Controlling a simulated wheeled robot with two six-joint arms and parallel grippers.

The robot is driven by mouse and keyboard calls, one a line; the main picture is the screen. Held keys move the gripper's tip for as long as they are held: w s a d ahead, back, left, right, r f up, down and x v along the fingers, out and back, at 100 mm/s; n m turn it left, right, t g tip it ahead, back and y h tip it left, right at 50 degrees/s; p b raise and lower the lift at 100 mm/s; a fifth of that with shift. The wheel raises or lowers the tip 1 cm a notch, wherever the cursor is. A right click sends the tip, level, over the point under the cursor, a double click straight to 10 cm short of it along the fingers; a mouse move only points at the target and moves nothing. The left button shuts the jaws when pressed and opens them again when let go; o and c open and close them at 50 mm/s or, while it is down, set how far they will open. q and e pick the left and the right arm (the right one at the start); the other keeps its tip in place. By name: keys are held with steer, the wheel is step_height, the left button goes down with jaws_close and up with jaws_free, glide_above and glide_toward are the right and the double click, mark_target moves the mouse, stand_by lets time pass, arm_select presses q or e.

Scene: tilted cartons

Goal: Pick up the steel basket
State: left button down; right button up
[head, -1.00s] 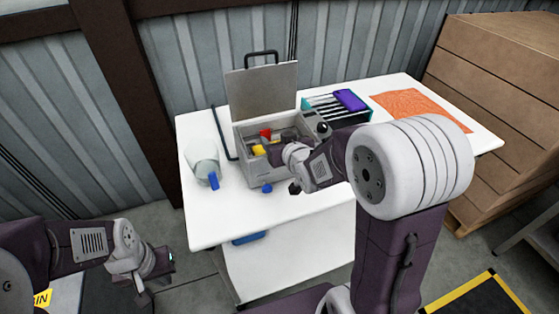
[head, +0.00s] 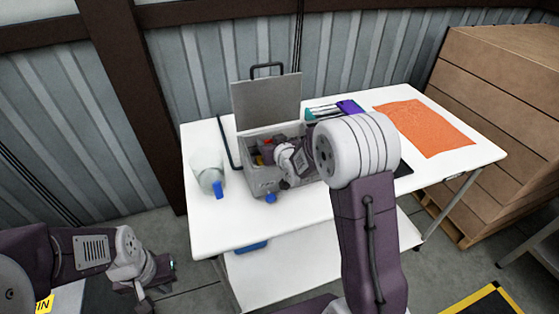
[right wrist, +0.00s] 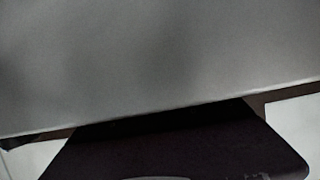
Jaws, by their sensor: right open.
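A grey metal box (head: 262,182) stands on the white table with its lid (head: 266,103) raised; it is the only metal container I see, and I cannot tell surely that it is the steel basket. Red and yellow items (head: 267,146) show inside it. My right gripper (head: 286,180) is open at the box's front right, and its arm hides the box's right part. I cannot tell whether it touches the box. In the right wrist view a plain grey surface (right wrist: 160,60) fills most of the picture. My left gripper (head: 158,281) hangs at the lower left, away from the table.
A clear container (head: 206,167) with a blue part stands left of the box. A small blue thing (head: 271,198) lies before the box. A teal-edged tray (head: 322,111), purple item (head: 349,107) and orange cloth (head: 422,126) lie to the right. The white table's (head: 215,235) front left is clear.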

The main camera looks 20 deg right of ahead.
steer(key=shift+s, duration=0.1)
jaws_close()
steer(key=shift+r, duration=0.15)
step_height(320, 180, up, 10)
steer(key=p, duration=0.1)
